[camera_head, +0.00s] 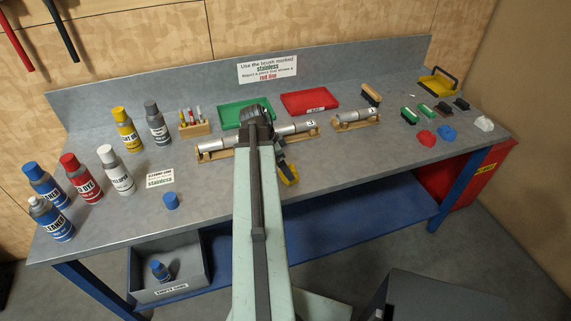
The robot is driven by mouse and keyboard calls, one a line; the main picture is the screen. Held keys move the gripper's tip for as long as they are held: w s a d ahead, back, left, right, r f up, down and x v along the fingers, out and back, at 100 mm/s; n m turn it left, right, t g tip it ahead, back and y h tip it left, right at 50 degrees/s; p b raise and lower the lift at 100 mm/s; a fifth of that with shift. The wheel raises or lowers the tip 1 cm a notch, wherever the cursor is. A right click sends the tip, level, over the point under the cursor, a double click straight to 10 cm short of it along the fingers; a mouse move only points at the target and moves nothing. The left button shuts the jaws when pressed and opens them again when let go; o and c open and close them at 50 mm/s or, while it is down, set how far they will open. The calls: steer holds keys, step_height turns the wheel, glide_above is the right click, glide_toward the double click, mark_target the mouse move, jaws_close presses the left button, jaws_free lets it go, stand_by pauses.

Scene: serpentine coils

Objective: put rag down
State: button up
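My gripper (287,172) is mostly hidden behind my arm, over the front middle of the grey bench (350,167). A small dark and yellow part shows beside the arm; I cannot tell its opening or whether it holds a rag. A red crumpled rag (426,138), a blue one (446,133) and a white one (484,123) lie on the bench at the right, well apart from my gripper.
Metal pipe pieces rest on wooden stands (310,132) behind my gripper. Green (232,117) and red (308,101) trays stand at the back. Several spray cans (117,169) and a blue cap (171,201) are left. Brushes (371,94) and a yellow dustpan (437,84) are right.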

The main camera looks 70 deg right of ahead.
steer(key=p+v, duration=0.6)
steer(key=v, duration=0.2)
steer(key=shift+r, duration=0.3)
steer(key=shift+w+a, duration=0.1)
